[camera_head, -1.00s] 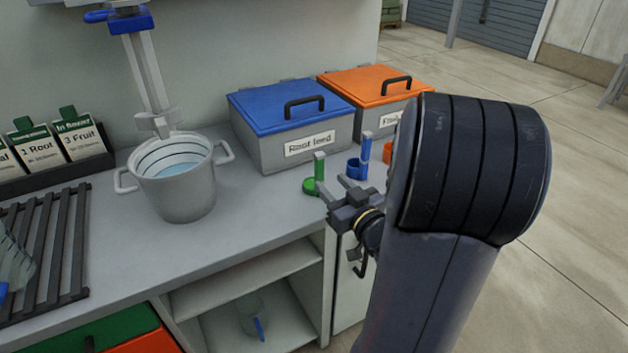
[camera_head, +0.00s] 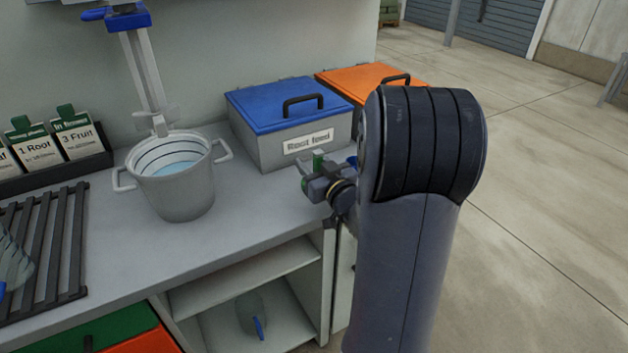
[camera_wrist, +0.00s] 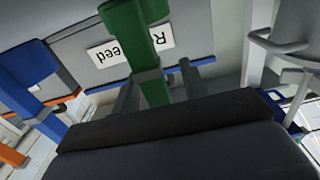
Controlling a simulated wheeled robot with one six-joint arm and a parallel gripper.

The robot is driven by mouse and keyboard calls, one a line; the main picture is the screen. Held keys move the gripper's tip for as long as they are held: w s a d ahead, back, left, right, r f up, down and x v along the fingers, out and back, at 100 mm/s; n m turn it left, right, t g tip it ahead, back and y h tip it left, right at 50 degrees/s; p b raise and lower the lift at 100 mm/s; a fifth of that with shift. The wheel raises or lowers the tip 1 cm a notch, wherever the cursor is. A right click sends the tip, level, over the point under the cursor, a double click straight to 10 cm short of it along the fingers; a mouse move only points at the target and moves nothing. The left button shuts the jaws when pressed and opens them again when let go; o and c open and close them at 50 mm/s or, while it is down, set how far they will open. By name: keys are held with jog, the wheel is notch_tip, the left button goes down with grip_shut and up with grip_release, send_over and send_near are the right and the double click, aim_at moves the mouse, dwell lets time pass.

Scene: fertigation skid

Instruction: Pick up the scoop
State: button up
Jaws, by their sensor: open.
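The green scoop's upright handle (camera_head: 318,160) shows behind my gripper (camera_head: 311,168) in the head view; its cup is hidden there. In the wrist view the green handle (camera_wrist: 135,45) stands between the two grey fingers of my gripper (camera_wrist: 157,90), with a gap to the finger on the right. The gripper is open and holds nothing. The blue scoop (camera_wrist: 38,98) is at the left of the wrist view, with an orange scoop (camera_wrist: 66,78) beside it. In the head view only a sliver of the blue scoop (camera_head: 352,161) shows beside my arm.
The grey bin with a blue lid (camera_head: 290,105), labelled "Root feed", stands behind the scoop, with an orange-lidded bin (camera_head: 360,80) beside it. A grey pot (camera_head: 178,190) with liquid stands to the left. The counter (camera_head: 245,200) between pot and gripper is clear.

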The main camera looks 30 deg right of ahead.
grip_shut()
jog(key=shift+r, duration=0.1)
dwell(0.3)
